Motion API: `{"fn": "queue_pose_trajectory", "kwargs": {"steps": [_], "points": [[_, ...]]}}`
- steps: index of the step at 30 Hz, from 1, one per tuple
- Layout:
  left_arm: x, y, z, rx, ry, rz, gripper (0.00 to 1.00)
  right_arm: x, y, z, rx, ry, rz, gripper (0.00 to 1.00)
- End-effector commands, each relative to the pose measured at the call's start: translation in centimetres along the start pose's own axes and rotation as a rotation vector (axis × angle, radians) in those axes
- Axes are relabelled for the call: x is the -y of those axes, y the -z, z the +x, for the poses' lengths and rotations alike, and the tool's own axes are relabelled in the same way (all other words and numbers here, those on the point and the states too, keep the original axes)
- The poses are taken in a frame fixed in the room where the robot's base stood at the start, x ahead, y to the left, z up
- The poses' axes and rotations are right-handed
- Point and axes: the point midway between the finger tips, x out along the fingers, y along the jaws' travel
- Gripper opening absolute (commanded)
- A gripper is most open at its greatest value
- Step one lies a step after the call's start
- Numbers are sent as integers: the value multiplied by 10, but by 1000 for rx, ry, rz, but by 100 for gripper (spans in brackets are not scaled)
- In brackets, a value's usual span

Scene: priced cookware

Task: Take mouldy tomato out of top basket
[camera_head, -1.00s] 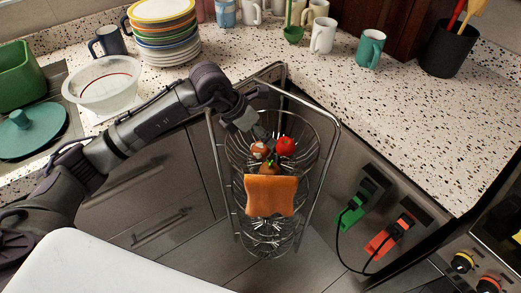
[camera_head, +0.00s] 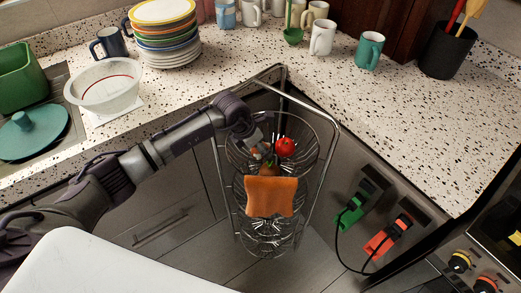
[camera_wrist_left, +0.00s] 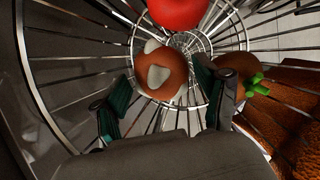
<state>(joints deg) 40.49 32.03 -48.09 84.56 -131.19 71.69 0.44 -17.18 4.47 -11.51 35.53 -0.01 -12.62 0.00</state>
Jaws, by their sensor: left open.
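The top basket (camera_head: 310,160) is a wire basket on a tall metal rack. In the left wrist view the mouldy tomato (camera_wrist_left: 160,73), brownish red with pale patches, lies in the basket. My left gripper (camera_wrist_left: 160,100) is open, with its two green-tipped fingers on either side of the near part of this tomato; I cannot tell whether they touch it. In the head view my left gripper (camera_head: 262,150) reaches into the basket and mostly hides the mouldy tomato. My right gripper is not in view.
A bright red tomato (camera_head: 285,147) and a brownish one with a green stem (camera_head: 268,168) lie close by in the basket. An orange cloth (camera_head: 270,196) hangs over its front. The speckled counter (camera_head: 400,120) surrounds the rack.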

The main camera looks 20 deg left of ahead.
Motion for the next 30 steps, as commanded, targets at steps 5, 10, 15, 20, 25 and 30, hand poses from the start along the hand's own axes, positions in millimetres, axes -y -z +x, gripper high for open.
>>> {"fn": "queue_pose_trajectory", "kwargs": {"steps": [5,10,15,20,25,30], "points": [[0,-1,17,1,1,0,73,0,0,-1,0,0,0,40],[0,-1,19,2,0,1,73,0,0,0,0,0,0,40],[0,-1,18,1,0,1,57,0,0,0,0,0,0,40],[0,-1,18,1,0,1,30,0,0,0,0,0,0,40],[0,-1,18,2,0,1,23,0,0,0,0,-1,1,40],[0,-2,16,3,0,1,23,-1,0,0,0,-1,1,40]]}}
